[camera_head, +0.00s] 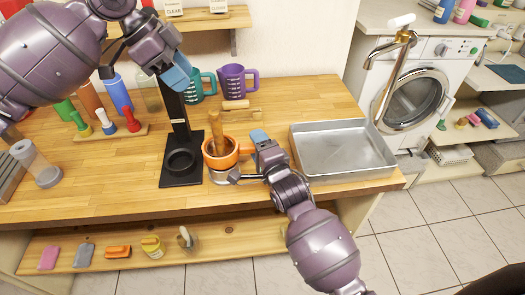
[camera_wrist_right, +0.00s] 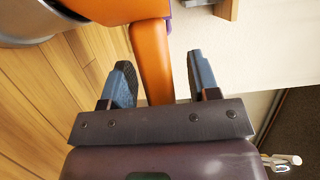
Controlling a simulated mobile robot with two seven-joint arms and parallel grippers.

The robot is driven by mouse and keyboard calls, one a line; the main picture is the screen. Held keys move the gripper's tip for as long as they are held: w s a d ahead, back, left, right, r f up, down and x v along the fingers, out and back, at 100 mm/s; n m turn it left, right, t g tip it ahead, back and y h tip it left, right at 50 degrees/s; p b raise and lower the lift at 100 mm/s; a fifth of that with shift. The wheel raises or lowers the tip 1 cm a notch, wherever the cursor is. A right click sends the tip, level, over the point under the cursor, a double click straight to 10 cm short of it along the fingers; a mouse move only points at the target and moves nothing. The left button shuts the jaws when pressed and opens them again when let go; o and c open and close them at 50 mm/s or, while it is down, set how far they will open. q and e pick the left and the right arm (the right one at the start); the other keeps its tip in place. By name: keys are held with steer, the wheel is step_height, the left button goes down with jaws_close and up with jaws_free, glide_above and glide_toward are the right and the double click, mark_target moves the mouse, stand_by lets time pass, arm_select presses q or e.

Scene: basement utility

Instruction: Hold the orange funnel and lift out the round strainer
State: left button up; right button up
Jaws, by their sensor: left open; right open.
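My left gripper (camera_head: 176,76) is open and empty, up in front of the black stand's post.
The black stand (camera_head: 181,181) is just left of the funnel. An empty metal tray (camera_head: 343,172) lies to the right. Teal (camera_head: 199,86) and purple (camera_head: 236,82) jugs stand behind. Coloured tools in a wooden rack (camera_head: 110,132) are at left.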

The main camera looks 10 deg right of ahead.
steer(key=shift+w, duration=0.1)
steer(key=shift+c, duration=0.4)
jaws_close()
stand_by(0.7)
